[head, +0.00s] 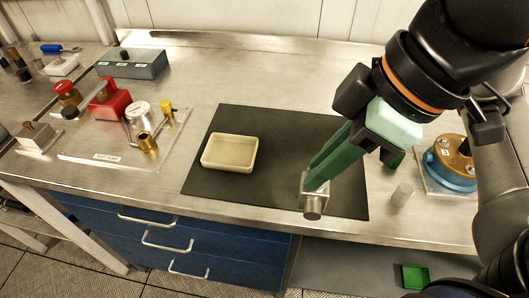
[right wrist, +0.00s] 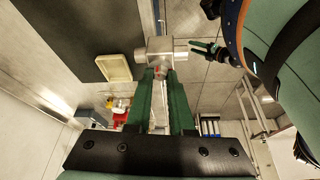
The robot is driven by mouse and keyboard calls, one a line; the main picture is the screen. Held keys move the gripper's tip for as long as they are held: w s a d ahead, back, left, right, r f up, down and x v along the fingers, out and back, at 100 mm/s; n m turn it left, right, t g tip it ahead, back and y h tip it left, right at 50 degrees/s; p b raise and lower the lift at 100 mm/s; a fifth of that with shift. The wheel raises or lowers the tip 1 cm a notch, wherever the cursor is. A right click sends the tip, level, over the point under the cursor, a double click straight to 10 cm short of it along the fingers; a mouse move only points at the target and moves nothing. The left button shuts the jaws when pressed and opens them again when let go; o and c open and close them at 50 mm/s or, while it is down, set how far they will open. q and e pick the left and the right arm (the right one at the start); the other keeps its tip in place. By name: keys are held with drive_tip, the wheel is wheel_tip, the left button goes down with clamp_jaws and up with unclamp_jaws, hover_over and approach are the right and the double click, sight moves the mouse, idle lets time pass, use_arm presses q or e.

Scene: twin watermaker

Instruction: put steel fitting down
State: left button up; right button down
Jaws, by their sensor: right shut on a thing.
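The steel fitting (head: 313,204) is a grey metal block with a round stub end. My right gripper (head: 317,182) is shut on it, with long green fingers pointing down and left over the front part of the dark mat (head: 280,135). In the right wrist view the fitting (right wrist: 158,50) sits at the tips of the green fingers (right wrist: 160,76). I cannot tell for certain whether the fitting touches the surface below.
A cream tray (head: 229,153), empty, lies on the mat's left part. A pump panel with a red valve block (head: 108,101) is at left. The mat between tray and fitting is clear.

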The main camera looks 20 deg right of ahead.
drive_tip(key=shift+w+d+f+p, duration=0.2)
drive_tip(key=shift+w+d+p, duration=0.15)
drive_tip(key=shift+w, duration=0.15)
drive_tip(key=w+d+f, duration=0.2)
drive_tip(key=w+f, duration=0.1)
drive_tip(key=f, duration=0.1)
drive_tip(key=w+d+f, duration=0.2)
drive_tip(key=w+f, duration=0.2)
drive_tip(key=w+d+f, duration=0.2)
drive_tip(key=w+f, duration=0.2)
drive_tip(key=shift+d+f, duration=0.25)
drive_tip(key=shift+d, duration=0.05)
drive_tip(key=shift+f, duration=0.15)
use_arm(q)
drive_tip(key=shift+a+r, duration=0.15)
drive_tip(key=shift+r, duration=0.35)
